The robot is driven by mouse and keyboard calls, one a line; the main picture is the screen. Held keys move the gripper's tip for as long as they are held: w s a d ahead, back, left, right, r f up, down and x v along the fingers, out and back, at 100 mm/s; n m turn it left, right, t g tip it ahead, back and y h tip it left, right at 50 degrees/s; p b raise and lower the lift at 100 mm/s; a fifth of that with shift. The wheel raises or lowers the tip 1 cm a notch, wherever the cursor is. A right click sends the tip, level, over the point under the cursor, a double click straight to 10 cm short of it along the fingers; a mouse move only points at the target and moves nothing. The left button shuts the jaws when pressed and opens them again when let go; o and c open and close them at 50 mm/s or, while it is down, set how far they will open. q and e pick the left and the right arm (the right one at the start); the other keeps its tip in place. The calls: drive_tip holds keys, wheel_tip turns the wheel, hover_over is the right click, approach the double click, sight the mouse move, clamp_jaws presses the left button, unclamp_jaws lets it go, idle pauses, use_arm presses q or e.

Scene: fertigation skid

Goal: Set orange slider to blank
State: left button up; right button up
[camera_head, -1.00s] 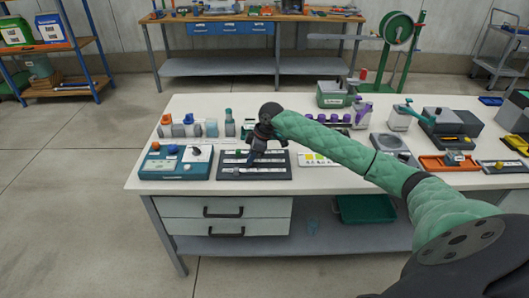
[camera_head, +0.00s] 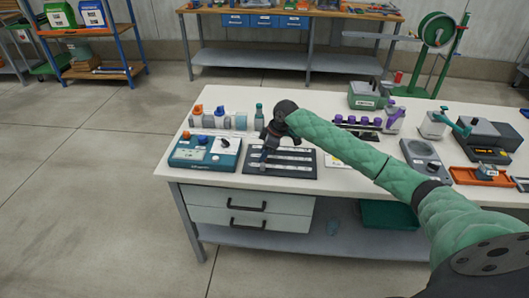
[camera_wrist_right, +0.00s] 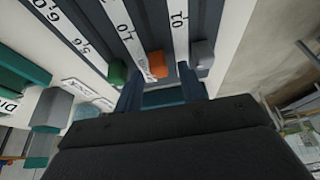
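The orange slider (camera_wrist_right: 157,65) is a small knob on a dark panel (camera_head: 306,174) with white scale strips. In the right wrist view it sits between a green slider (camera_wrist_right: 117,73) and a grey slider (camera_wrist_right: 204,54), each by its own strip. My right gripper (camera_wrist_right: 158,92) is open. Its two dark fingers stand apart, one on each side of the orange slider in the picture; I see no contact. In the head view my right gripper (camera_head: 264,158) points down over the panel's left part and hides the orange slider. My left gripper is not in view.
A blue-green box (camera_head: 205,153) with knobs stands close to the panel's left. Small bottles (camera_head: 222,118) stand behind. A white card (camera_head: 345,158) and a grey round-topped device (camera_head: 422,155) are to the right. Bare table top (camera_head: 172,182) shows at the front left corner.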

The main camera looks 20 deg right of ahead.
sight(269, 160)
drive_tip(key=shift+s+d+r, duration=0.1)
drive_tip(key=shift+r, duration=0.05)
drive_tip(key=shift+d+r, duration=0.1)
drive_tip(key=shift+r, duration=0.1)
drive_tip(key=shift+d+r, duration=0.15)
drive_tip(key=shift+r, duration=0.2)
drive_tip(key=b+v, duration=0.1)
drive_tip(key=v, duration=0.1)
drive_tip(key=shift+s+r, duration=0.1)
drive_tip(key=shift+r, duration=0.15)
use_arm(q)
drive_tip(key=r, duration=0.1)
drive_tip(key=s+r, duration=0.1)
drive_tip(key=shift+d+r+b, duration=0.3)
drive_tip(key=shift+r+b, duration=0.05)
use_arm(e)
drive_tip(key=v, duration=0.3)
drive_tip(key=shift+s+r, duration=0.1)
drive_tip(key=shift+r, duration=0.25)
drive_tip(key=shift+d, duration=0.1)
